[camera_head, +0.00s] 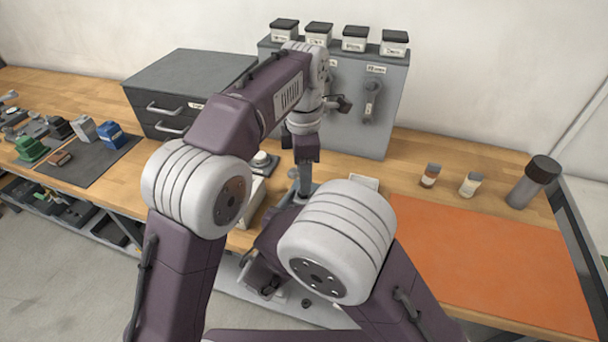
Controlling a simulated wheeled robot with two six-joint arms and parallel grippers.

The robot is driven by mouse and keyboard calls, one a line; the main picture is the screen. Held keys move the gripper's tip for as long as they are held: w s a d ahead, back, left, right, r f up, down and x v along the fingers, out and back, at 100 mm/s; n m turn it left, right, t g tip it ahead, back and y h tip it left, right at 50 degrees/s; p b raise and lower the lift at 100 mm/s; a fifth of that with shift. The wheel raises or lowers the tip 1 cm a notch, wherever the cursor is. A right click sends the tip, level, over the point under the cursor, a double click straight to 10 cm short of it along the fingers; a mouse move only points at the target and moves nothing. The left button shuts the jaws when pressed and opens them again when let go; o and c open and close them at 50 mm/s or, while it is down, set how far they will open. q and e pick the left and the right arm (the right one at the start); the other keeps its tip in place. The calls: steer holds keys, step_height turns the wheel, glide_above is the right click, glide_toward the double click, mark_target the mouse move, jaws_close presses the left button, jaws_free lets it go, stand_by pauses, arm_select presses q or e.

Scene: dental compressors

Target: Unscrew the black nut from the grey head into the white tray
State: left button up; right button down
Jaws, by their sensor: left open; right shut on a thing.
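My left gripper (305,176) points down in the middle of the bench, open and seen nearly edge-on. Its lower end is hidden behind the big white joint of my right arm. I cannot make out the black nut.
A dark drawer cabinet (186,84) stands at back left, and a grey cabinet (385,115) with several lidded jars behind my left arm. An orange mat (490,262) lies clear at right. Two small bottles and a dark-capped cylinder (533,183) stand behind it. Several small parts lie at left.

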arm_select(q)
steer(key=m, duration=0.3)
steer(key=shift+s, duration=0.1)
steer(key=m, duration=0.3)
steer(key=shift+s+a+r+m, duration=0.1)
steer(key=shift+m, duration=0.3)
steer(key=m, duration=0.6)
steer(key=shift+s+r, duration=0.1)
steer(key=shift+r, duration=0.25)
steer(key=m, duration=0.3)
steer(key=shift+r+m, duration=0.25)
steer(key=shift+m, duration=0.05)
steer(key=m, duration=0.5)
steer(key=shift+r+m, duration=0.4)
steer(key=m, duration=0.4)
steer(key=shift+r, duration=0.4)
steer(key=shift+r+m, duration=0.1)
steer(key=shift+m, duration=0.4)
steer(key=shift+w+r, duration=0.2)
steer(key=shift+w, duration=0.1)
step_height(320, 180, down, 8)
steer(key=shift+f, duration=0.15)
jaws_close()
steer(key=shift+n, duration=0.4)
